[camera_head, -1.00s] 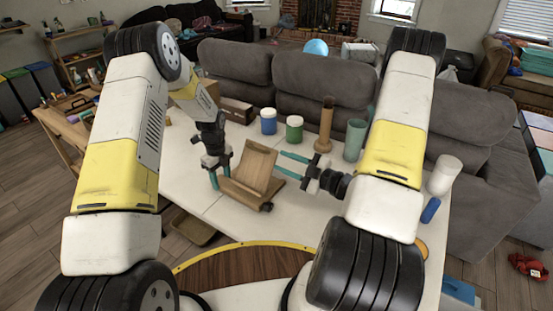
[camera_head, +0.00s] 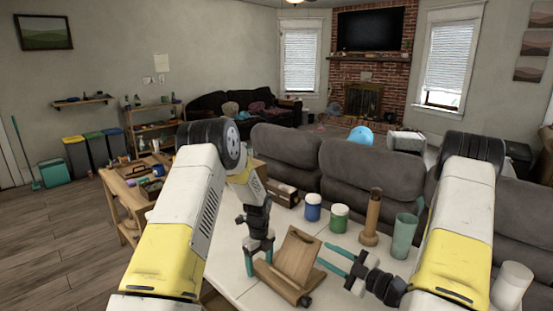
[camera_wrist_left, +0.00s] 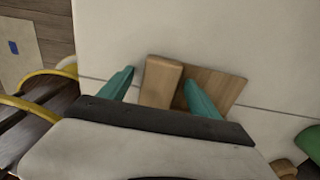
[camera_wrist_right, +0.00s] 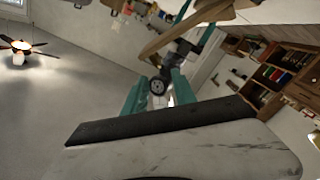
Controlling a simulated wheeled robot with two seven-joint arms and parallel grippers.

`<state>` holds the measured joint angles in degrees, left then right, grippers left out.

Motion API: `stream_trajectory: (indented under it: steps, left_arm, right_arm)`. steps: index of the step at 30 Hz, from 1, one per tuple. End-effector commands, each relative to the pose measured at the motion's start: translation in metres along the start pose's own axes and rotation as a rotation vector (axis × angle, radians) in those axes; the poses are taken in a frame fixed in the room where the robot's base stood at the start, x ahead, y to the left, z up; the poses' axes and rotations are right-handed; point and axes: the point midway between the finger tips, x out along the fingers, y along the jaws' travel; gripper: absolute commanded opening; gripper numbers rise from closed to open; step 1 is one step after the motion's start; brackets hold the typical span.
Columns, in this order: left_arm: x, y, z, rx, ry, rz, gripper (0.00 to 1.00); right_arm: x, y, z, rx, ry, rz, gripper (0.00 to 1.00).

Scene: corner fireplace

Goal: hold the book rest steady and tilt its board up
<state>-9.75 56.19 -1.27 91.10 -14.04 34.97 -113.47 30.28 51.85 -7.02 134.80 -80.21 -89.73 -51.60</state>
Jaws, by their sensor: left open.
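The wooden book rest (camera_head: 297,256) stands on the white table, its board leaning back on a thick base bar. A dark knob (camera_head: 305,300) is at the bar's near end. My left gripper (camera_head: 258,262) is open at the rest's left side. In the left wrist view, its teal fingers (camera_wrist_left: 158,88) stand apart on either side of the base bar (camera_wrist_left: 160,82), with gaps visible. My right gripper (camera_head: 327,257) is open at the board's right side, fingers pointing toward it. In the right wrist view, wood of the rest (camera_wrist_right: 180,32) lies beyond the parted fingers (camera_wrist_right: 158,85).
A blue jar (camera_head: 312,208), a green jar (camera_head: 339,217), a wooden pestle-like piece (camera_head: 372,218) and a teal cup (camera_head: 404,236) stand behind the rest. A white cylinder (camera_head: 512,285) is at the right. Grey sofas (camera_head: 370,181) border the table's far side.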

Motion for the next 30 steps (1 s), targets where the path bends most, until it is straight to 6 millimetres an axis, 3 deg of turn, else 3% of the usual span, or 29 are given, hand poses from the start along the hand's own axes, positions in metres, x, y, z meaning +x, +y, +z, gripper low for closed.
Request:
stream_trajectory:
  steps: [1,5,17,30]
  left_arm:
    - [0.000,0.000,0.000,0.000,0.000,0.000,0.74]
    - [0.000,0.000,0.000,0.000,0.000,0.000,0.98]
    - [-0.007,-0.001,0.000,0.000,-0.001,-0.002,0.98]
    - [-0.093,0.000,0.001,0.000,-0.002,-0.003,0.98]
  right_arm:
    - [0.000,0.000,0.000,0.000,0.000,0.000,0.33]
    - [0.000,0.000,0.000,0.000,0.000,0.000,0.33]
    - [0.000,0.000,0.000,0.000,0.000,0.000,0.33]
    - [0.000,0.000,0.000,0.000,0.000,0.000,0.33]
